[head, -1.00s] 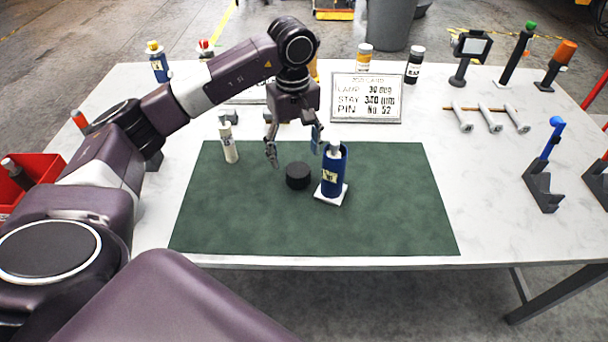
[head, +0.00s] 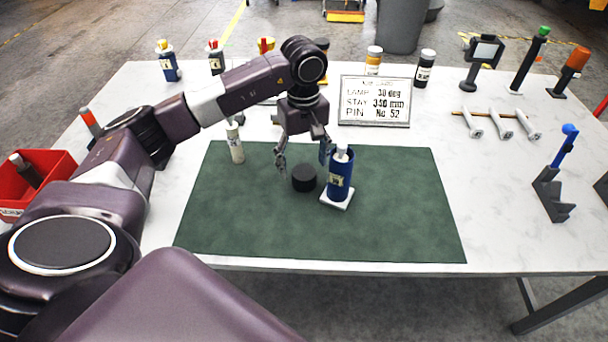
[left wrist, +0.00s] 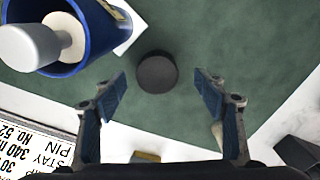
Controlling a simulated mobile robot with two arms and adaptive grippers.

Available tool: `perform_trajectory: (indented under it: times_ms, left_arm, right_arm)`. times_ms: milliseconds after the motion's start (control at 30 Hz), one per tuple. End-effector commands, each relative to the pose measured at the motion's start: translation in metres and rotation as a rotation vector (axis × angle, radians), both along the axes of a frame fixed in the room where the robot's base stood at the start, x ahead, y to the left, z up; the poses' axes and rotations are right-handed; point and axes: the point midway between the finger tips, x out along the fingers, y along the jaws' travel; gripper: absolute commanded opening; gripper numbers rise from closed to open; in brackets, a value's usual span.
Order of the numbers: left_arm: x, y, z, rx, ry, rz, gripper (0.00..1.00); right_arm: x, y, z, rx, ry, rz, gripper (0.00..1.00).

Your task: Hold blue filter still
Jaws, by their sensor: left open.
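The blue filter (head: 341,181) is an upright blue cylinder with a pale label, standing on a small white base on the green mat (head: 400,220). A white-capped piece sticks out of its open top. It also shows at the upper left of the left wrist view (left wrist: 88,50). A black round puck (head: 304,178) sits just left of it on the mat. My left gripper (head: 303,162) is open and empty above and behind the puck, left of the filter and apart from it. In the left wrist view its blue-padded fingers (left wrist: 160,88) frame empty space below the puck. My right gripper is not in view.
A white bottle (head: 235,148) stands at the mat's back left. A sign (head: 375,101) stands behind the mat. A phone-like stand (head: 483,55) and a blue-handled tool in a dark holder (head: 553,185) are at right. A red bin (head: 50,165) is at left. The mat's front is clear.

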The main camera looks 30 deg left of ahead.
Motion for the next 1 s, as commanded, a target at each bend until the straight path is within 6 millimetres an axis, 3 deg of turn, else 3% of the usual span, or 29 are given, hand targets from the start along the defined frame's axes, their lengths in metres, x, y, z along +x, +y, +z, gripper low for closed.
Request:
perform_trajectory:
  times_ms: [167, 433, 833, 1000]
  left_arm:
    - [0.001, 0.000, -0.011, -0.001, 0.004, 0.002, 0.65]
    - [0.005, 0.001, -0.048, -0.001, 0.002, 0.001, 0.65]
    - [0.006, 0.001, -0.052, 0.000, 0.000, 0.000, 0.65]
    - [0.006, 0.001, -0.052, 0.000, 0.000, 0.000, 0.47]
  right_arm:
    - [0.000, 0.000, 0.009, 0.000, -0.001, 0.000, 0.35]
    - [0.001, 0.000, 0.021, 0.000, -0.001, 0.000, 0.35]
    - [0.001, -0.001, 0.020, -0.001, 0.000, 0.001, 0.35]
    - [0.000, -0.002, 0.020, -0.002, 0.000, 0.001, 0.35]
